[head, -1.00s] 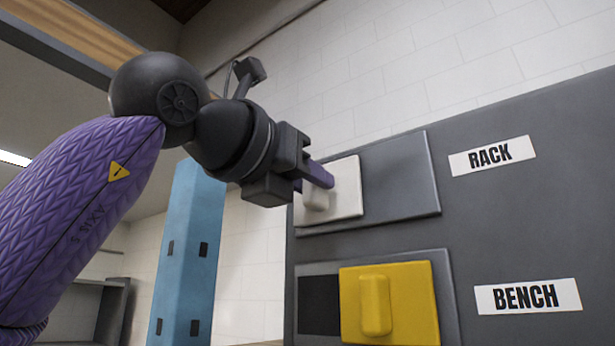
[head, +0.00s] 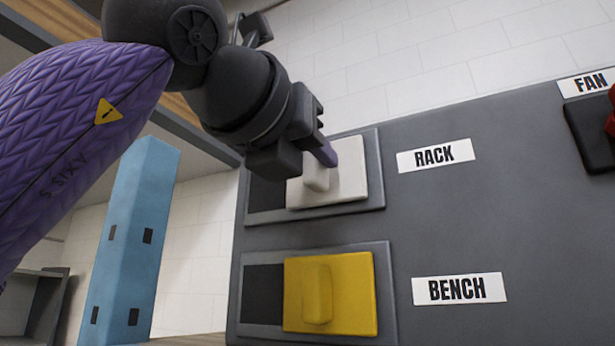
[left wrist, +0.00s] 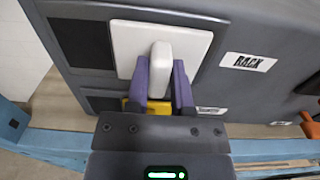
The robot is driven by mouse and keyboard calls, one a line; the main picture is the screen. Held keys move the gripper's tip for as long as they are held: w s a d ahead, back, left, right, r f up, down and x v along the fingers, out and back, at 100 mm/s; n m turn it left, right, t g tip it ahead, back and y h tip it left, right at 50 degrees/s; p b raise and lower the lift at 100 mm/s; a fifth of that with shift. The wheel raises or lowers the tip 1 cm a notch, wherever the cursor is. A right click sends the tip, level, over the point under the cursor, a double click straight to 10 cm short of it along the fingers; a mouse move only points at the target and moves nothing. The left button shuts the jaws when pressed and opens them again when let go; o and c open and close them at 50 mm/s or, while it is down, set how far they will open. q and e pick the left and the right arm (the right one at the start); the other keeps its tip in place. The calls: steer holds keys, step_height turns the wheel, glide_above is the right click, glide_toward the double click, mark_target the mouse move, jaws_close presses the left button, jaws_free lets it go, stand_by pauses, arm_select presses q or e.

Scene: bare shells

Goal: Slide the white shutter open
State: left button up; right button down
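The white shutter (head: 346,178) sits at the right end of its grey frame beside the RACK label. A dark opening (head: 266,197) shows to its left. Its raised handle (head: 316,177) shows in the head view, partly behind my left gripper (head: 322,152). In the left wrist view, the two purple fingers (left wrist: 161,80) lie on both sides of the handle (left wrist: 160,60) and look closed on it; the white plate (left wrist: 132,40) is behind. My right gripper is in neither view.
Below is a yellow shutter (head: 354,290) beside the BENCH label (head: 459,289). A dark fixture with a red part (head: 611,120) is at the far right under a FAN label. A blue post (head: 139,240) stands left of the grey panel (head: 480,220).

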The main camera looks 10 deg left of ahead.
arm_select(q)
steer(key=o, duration=0.4)
steer(key=shift+s+d, duration=0.15)
steer(key=shift+d, duration=0.1)
steer(key=shift+a, duration=0.1)
steer(key=b+v, duration=0.3)
steer(key=v, duration=0.6)
steer(key=shift+s+a, duration=0.15)
steer(key=shift+s, duration=0.2)
steer(key=shift+r, duration=0.1)
